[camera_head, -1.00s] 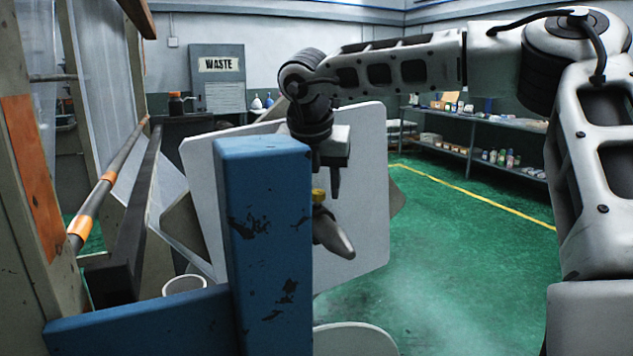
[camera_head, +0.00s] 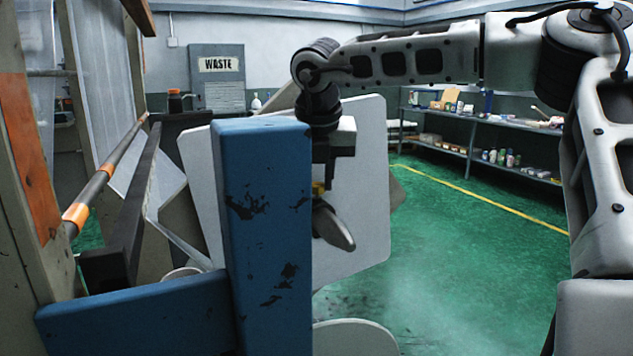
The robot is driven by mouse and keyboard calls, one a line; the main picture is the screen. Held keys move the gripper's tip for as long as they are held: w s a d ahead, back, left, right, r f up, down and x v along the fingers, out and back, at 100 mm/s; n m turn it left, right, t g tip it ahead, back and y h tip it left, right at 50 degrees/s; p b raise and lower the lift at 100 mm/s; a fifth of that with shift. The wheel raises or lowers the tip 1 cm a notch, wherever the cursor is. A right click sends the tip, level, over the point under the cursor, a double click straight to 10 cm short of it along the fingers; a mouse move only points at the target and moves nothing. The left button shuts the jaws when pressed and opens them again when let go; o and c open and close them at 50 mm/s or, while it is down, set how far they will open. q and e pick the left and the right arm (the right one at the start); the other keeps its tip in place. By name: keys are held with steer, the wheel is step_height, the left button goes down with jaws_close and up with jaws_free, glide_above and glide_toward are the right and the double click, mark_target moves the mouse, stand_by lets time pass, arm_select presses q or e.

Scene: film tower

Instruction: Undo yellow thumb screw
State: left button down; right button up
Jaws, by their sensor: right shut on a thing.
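The yellow thumb screw (camera_head: 318,188) is a small piece beside the right edge of the blue upright post (camera_head: 265,230). It is mostly hidden by my right gripper (camera_head: 321,184), which points down from above and is shut on it. The near post hides part of the fingers. A grey, pointed metal piece (camera_head: 335,228) sits just below the yellow screw, in front of a large pale panel (camera_head: 365,200). My left gripper is not in view.
A blue horizontal beam (camera_head: 140,320) meets the post at lower left. An orange-banded pole (camera_head: 100,182) and dark rail (camera_head: 125,230) run along the left frame. Shelves (camera_head: 480,150) stand far right. The green floor (camera_head: 470,260) between is clear.

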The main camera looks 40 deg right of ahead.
steer(key=n+y, duration=0.1)
steer(key=n, duration=0.2)
steer(key=shift+d+t, duration=0.1)
steer(key=shift+t, duration=0.3)
steer(key=shift+s+r+n+y, duration=0.1)
steer(key=shift+n+y, duration=0.2)
steer(key=shift+n, duration=0.5)
steer(key=n+y+p, duration=0.1)
steer(key=n, duration=0.2)
steer(key=shift+d, duration=0.2)
steer(key=shift+n+y+p, duration=0.4)
steer(key=shift+n+p, duration=0.15)
steer(key=shift+n, duration=0.35)
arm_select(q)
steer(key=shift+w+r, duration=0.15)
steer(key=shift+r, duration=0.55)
arm_select(e)
steer(key=shift+n, duration=0.3)
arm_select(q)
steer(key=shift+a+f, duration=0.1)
arm_select(e)
steer(key=o, duration=1)
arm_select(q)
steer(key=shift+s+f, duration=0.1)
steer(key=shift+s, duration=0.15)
